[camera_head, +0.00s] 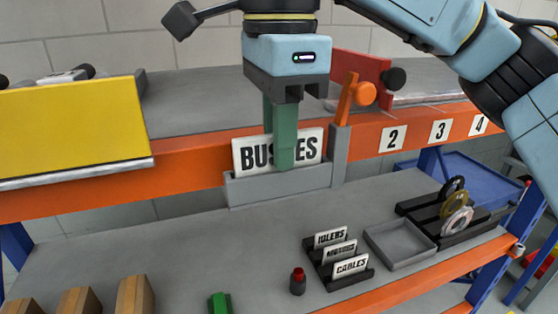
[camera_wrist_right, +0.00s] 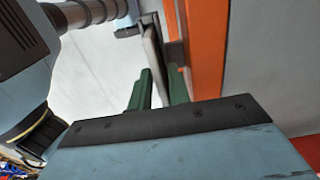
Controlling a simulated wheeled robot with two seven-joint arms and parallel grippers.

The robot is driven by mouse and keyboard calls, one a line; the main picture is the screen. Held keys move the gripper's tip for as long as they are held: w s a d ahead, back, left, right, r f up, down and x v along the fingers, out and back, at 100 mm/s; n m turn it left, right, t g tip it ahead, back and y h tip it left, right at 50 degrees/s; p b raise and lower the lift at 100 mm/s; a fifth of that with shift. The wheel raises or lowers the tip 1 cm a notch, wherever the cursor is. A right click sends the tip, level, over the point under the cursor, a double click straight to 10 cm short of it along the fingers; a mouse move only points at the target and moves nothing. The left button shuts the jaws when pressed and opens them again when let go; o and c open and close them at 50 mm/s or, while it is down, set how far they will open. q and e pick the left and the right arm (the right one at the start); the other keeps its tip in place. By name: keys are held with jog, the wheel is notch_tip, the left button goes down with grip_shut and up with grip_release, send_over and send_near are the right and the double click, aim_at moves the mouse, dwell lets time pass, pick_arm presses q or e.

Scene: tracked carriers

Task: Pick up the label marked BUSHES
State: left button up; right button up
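The label marked BUSHES (camera_head: 250,155) is a white plate with black letters. It stands upright in a grey holder (camera_head: 275,187) on the front of the orange beam. My right gripper (camera_head: 282,150) points down over it, with one green finger in front of the label, hiding its middle letters, and the other behind. In the right wrist view the label (camera_wrist_right: 154,50) shows nearly edge-on between the two green fingers (camera_wrist_right: 162,82). They are apart and look open around it; contact is hard to make out. My left gripper is not in view.
An orange lever (camera_head: 354,95) and a red plate (camera_head: 362,68) stand close to the right of the gripper. A yellow panel (camera_head: 70,125) is at left. Below, a black rack (camera_head: 340,280) holds several labels, beside an empty grey tray (camera_head: 400,242).

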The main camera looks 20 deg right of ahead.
grip_shut()
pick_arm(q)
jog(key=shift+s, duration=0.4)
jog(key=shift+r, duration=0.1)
pick_arm(e)
jog(key=shift+r, duration=0.2)
